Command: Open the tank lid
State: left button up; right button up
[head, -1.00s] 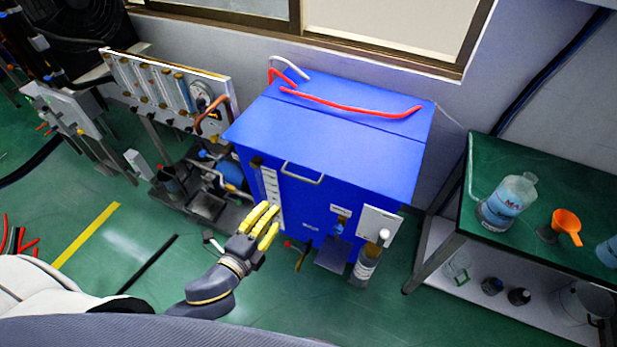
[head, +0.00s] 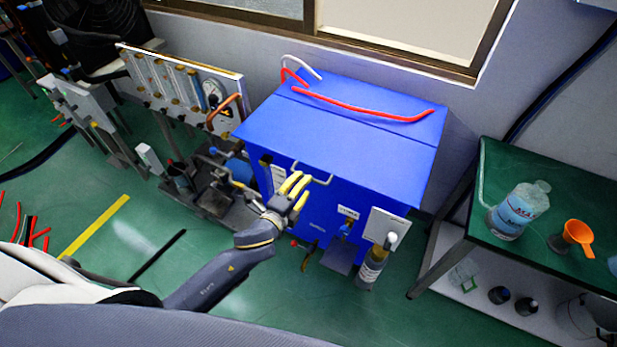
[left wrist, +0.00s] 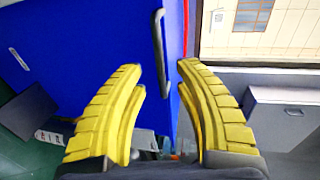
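The blue tank (head: 310,205) stands on the floor in the middle of the head view. Its blue lid (head: 340,135) lies flat and closed on top. A grey bar handle (head: 313,172) sits at the lid's front edge. My left gripper (head: 296,183), with yellow fingers, is just in front of the handle and a little left of its middle. In the left wrist view the fingers (left wrist: 160,85) are spread with a gap between them, and the handle (left wrist: 160,60) shows ahead of that gap, apart from the fingers. My right gripper is not in view.
A red hose (head: 360,105) lies across the lid's back part. A flowmeter panel (head: 185,85) stands left of the tank. A green-topped table (head: 560,200) with a bottle (head: 518,210) and an orange funnel (head: 577,235) stands to the right. A window is behind.

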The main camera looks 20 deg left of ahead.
pick_arm(q)
jog(key=shift+x, duration=2.15)
grip_shut()
